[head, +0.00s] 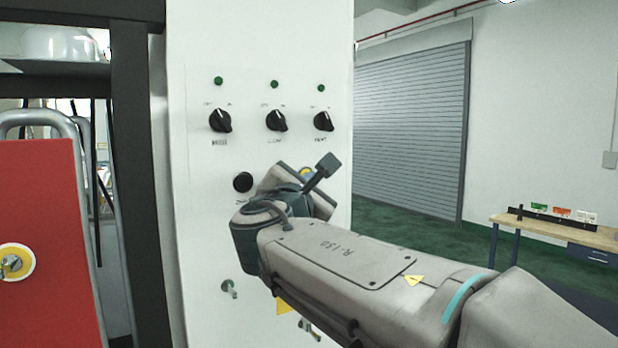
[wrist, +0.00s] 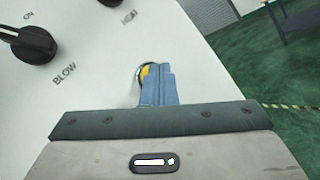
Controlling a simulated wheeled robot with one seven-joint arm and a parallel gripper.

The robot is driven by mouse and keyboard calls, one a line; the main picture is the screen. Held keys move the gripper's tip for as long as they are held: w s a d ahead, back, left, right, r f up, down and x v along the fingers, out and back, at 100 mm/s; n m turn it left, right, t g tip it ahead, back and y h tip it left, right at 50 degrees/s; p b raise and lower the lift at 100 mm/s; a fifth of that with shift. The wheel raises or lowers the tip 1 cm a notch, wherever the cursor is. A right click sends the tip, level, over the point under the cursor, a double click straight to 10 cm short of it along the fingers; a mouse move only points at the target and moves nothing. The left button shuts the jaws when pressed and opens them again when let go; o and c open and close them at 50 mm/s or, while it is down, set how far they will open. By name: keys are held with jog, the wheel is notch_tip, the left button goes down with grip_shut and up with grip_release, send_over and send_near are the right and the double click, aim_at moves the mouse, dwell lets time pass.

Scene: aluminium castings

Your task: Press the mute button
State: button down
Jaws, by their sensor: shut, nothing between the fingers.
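A white control panel (head: 200,260) stands in front of me. A round black button (head: 243,182) sits below the left knob; its label is too small to read. A yellow round part (head: 306,172) shows just behind my gripper, mostly hidden. No label reading mute is legible. My gripper (wrist: 157,70) is shut and empty, with its fingertips over the yellow part. I cannot tell whether they touch it.
Three black knobs (head: 276,121) with green lamps above line the panel. The BLOW knob (wrist: 32,43) is left of my fingers. Two metal toggles (head: 229,289) sit lower down. A red board (head: 45,240) stands left and a workbench (head: 560,230) right.

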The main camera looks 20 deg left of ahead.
jog(key=shift+s+d+b, duration=0.45)
jog(key=shift+s+d, duration=0.05)
jog(key=shift+d, duration=0.1)
jog(key=shift+f, duration=0.1)
jog(key=shift+s+d+b, duration=1)
jog(key=shift+s+d, duration=0.65)
jog(key=shift+d, duration=0.25)
